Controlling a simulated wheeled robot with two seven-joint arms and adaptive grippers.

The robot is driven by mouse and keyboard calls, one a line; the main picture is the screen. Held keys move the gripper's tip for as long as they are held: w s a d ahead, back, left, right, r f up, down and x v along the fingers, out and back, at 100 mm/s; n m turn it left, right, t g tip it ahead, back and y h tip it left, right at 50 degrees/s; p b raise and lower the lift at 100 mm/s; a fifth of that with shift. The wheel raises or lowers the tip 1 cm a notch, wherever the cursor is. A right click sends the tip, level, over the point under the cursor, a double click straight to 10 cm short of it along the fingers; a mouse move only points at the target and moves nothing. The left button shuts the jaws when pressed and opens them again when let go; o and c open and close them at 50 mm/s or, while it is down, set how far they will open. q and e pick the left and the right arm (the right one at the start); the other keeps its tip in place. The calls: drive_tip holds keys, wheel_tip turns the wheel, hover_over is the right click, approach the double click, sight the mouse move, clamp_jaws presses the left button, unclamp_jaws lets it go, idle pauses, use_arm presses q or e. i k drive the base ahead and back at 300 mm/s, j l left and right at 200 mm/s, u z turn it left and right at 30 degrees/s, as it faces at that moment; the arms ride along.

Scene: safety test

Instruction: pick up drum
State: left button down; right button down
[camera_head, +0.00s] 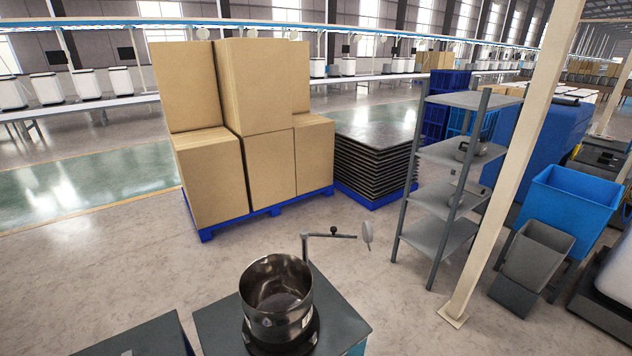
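A shiny open-topped metal drum (277,318) stands upright at the bottom middle of the head view. It rests on a round black base (262,349) on top of a dark-topped stand (345,330). Its inside looks empty, with a bare floor showing. A small pale label is on its lower right side. No other clear drum shows nearby. Neither of my grippers is in view, and nothing is touching the drum.
A bent metal arm with a round disc (367,236) rises just behind the drum. A grey shelf rack (436,152), a beige post (513,165) and blue bins (567,205) stand right. Stacked cartons (268,165) are behind. Floor between is clear.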

sight(275, 291)
drive_tip(key=i+l+u, duration=0.1)
drive_tip(key=l+u, duration=0.15)
drive_tip(key=i+l+u, duration=0.2)
drive_tip(key=l, duration=0.3)
drive_tip(key=l+u, duration=0.25)
drive_tip(key=l, duration=0.15)
